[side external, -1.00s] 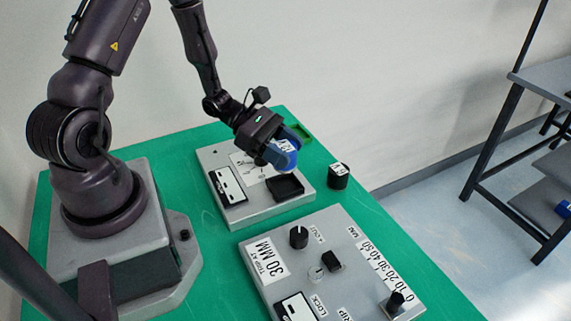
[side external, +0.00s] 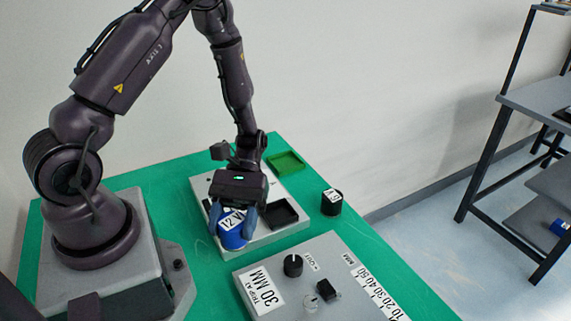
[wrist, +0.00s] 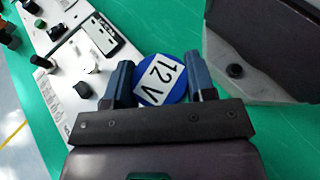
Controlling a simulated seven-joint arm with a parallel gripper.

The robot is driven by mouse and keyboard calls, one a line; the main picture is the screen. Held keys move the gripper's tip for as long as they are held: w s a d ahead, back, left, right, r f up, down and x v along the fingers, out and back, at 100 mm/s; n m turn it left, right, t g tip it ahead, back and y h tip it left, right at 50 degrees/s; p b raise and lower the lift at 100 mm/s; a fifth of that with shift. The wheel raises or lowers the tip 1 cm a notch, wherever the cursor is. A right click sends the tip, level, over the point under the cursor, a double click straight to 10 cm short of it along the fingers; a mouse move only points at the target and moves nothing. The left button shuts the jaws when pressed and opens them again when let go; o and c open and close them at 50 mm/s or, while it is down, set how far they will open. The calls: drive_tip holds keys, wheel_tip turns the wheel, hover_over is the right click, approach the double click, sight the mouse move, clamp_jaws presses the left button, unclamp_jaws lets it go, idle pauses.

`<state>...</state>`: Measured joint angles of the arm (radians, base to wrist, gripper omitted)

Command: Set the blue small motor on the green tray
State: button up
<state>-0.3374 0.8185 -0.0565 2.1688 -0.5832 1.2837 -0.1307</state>
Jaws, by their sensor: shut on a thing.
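The blue small motor (side external: 232,238) is a short blue cylinder with a white "12 V" label on top. My gripper (side external: 233,226) points down and is shut on it, with one blue finger on each side. The motor is in front of the left part of the grey device. In the wrist view the motor (wrist: 150,98) sits between both fingers, label facing the camera; green table shows beyond it. The green tray (side external: 287,163) is a shallow square at the back of the table, behind and to the right of my gripper. It looks empty.
The grey device (side external: 262,237) has a black square recess (side external: 281,212). A black cylinder with a white label (side external: 331,203) stands to its right. A control panel with knobs (side external: 318,270) fills the front.

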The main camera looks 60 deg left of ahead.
drive_tip(key=s+a+m+g+y, duration=0.4)
drive_tip(key=a+m+g+y, duration=0.15)
drive_tip(key=m+y, duration=0.25)
drive_tip(key=w+a+r+m+t+y, duration=0.1)
drive_tip(key=w+a+m+t+y, duration=0.6)
drive_tip(key=a+m+y, duration=0.65)
drive_tip(key=m+t+y, duration=0.3)
drive_tip(key=m+t, duration=0.6)
hover_over(286, 163)
drive_tip(key=f, duration=0.6)
drive_tip(key=shift+s+f, duration=0.2)
drive_tip(key=shift+f, duration=0.15)
drive_tip(key=shift+w+f, duration=0.15)
drive_tip(key=shift+f, duration=1.55)
